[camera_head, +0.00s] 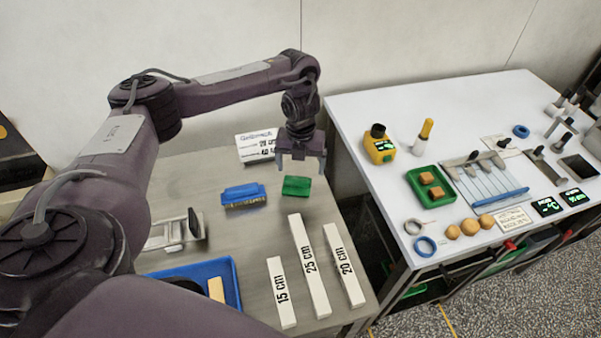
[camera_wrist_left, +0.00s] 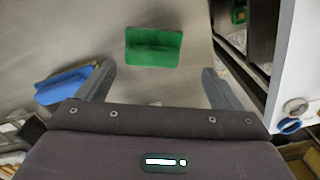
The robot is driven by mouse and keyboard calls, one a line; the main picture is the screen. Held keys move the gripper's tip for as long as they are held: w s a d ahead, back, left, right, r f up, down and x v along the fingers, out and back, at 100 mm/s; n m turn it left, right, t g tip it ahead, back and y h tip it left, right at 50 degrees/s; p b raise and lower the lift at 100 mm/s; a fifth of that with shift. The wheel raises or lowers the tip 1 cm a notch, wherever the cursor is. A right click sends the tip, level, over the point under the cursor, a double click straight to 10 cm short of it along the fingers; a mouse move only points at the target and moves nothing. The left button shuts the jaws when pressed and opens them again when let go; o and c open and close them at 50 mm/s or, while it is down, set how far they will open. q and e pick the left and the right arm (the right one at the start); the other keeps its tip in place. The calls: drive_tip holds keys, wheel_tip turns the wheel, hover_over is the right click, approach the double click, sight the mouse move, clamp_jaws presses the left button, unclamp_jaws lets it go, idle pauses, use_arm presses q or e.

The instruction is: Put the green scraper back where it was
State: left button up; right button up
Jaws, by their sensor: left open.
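The green scraper (camera_head: 297,186) lies on the grey table, right of a blue scraper (camera_head: 243,195). My left gripper (camera_head: 300,167) is above and slightly behind the green scraper, pointing down, open and empty. In the left wrist view the green scraper (camera_wrist_left: 153,46) lies beyond and between the two spread fingers (camera_wrist_left: 155,85), not touched by them. The blue scraper (camera_wrist_left: 64,85) shows there beside the left finger. My right gripper is not in view.
White bars marked 15 cm (camera_head: 281,292), 25 cm (camera_head: 309,265) and 20 cm (camera_head: 343,264) lie in front. A blue tray (camera_head: 233,283) is at front left, a white sign (camera_head: 256,147) at the back. A white table (camera_head: 365,110) with several items stands right, across a gap.

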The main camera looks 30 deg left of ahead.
sight(301, 178)
use_arm(q)
wheel_tip(301, 178, up, 7)
drive_tip(key=p, duration=0.1)
drive_tip(key=shift+p, duration=0.3)
drive_tip(key=shift+f, duration=0.15)
